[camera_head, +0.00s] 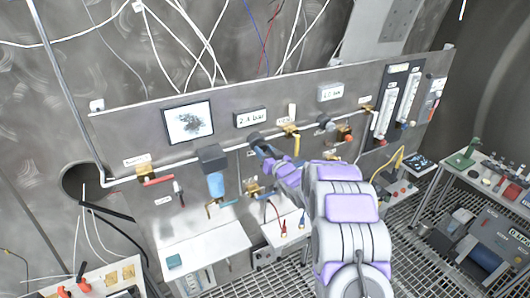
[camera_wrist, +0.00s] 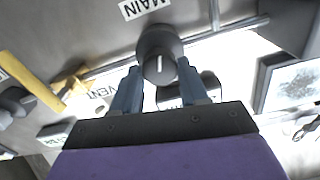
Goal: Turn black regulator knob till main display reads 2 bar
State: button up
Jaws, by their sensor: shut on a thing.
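The black regulator knob (camera_wrist: 158,42) is round with a white pointer line, under a label that reads MAIN in the wrist view. My gripper (camera_wrist: 160,70) is shut on the knob, one blue-grey finger on each side. In the head view, the knob (camera_head: 256,139) is small and partly hidden by my gripper (camera_head: 265,150). The main display (camera_head: 250,117), just above it, seems to read 2.4 bar; the middle digit is hard to make out.
A second display (camera_head: 330,91) to the right seems to read 1.0 bar. A yellow valve handle (camera_wrist: 68,84) and a VENT label lie beside my gripper. A dark-framed screen (camera_head: 188,122), a blue-bowled filter (camera_head: 215,180) and a red-handled valve (camera_head: 157,181) are to the left.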

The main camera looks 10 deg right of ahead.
jog(key=shift+s+f, duration=0.1)
jog(key=shift+f, duration=0.25)
jog(key=o, duration=0.9)
jog(key=shift+w, duration=0.2)
jog(key=shift+o, duration=0.7)
jog(key=shift+r, duration=0.1)
jog(key=shift+s+r, duration=0.1)
jog(key=shift+r, duration=0.05)
jog(key=shift+s, duration=0.1)
jog(key=b+v, duration=0.3)
jog(key=v, duration=1.4)
jog(key=shift+d, duration=0.1)
